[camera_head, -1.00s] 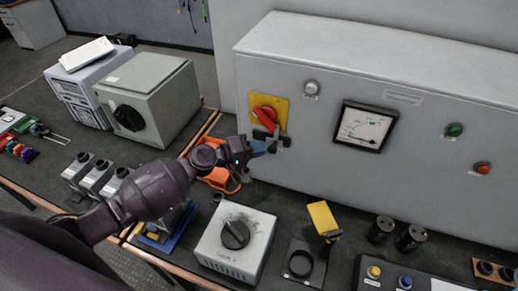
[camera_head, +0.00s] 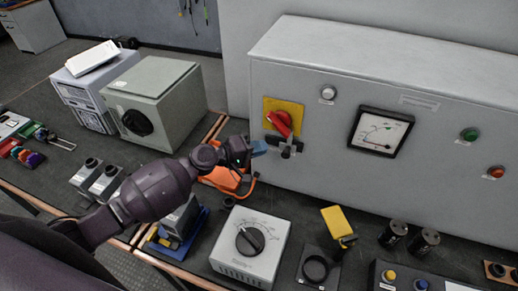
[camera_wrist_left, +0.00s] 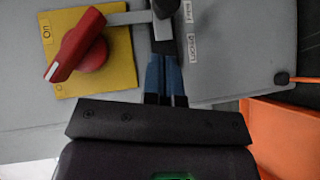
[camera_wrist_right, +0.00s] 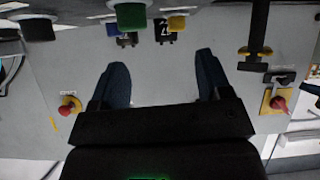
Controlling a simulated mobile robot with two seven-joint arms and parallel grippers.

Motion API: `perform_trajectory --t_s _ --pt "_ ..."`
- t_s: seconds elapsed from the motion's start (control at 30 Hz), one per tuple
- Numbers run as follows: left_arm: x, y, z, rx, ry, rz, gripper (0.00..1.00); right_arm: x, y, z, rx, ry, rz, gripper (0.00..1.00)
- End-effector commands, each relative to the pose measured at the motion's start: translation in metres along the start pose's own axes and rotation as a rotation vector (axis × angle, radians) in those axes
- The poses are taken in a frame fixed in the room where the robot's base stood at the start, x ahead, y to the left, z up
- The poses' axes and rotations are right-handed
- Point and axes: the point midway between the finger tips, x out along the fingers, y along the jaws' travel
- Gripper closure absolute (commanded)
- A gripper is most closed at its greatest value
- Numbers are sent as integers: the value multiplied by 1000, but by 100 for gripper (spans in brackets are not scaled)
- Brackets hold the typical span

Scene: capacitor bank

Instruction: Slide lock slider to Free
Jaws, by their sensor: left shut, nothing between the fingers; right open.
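The lock slider (camera_head: 286,151) is a small black knob on a dark slot under the red rotary handle (camera_head: 280,123) on the cabinet front. In the left wrist view the knob (camera_wrist_left: 165,8) is at the top edge, partly cut off, beside a grey bar (camera_wrist_left: 128,18) and small labels (camera_wrist_left: 190,30). My left gripper (camera_head: 262,147) is shut and empty, just left of the knob in the head view. Its blue fingertips (camera_wrist_left: 164,58) lie below the knob in the wrist view; whether they touch anything is unclear. My right gripper (camera_wrist_right: 162,65) is open and empty, seen only in its wrist view.
The grey cabinet (camera_head: 340,80) carries a meter (camera_head: 380,130) and lamps. An orange object (camera_head: 228,178) lies below my left gripper. A dial box (camera_head: 250,245) and a yellow-handled switch (camera_head: 338,221) stand on the bench in front. A grey-green box (camera_head: 155,105) stands left.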

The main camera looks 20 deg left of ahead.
Motion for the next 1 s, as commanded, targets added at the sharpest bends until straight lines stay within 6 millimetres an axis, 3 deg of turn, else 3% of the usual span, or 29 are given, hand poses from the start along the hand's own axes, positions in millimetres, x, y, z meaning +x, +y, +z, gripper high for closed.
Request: perform_trajectory --t_s 0.3,0.5,1.0 --pt "-65 -3 0 0 2 -2 100 3 1 9 -3 -4 1 29" --pt "-91 -2 0 0 1 -2 100 7 2 9 -10 2 1 29" --pt "-100 0 -1 1 1 0 100 10 -1 -1 -4 22 -2 29"
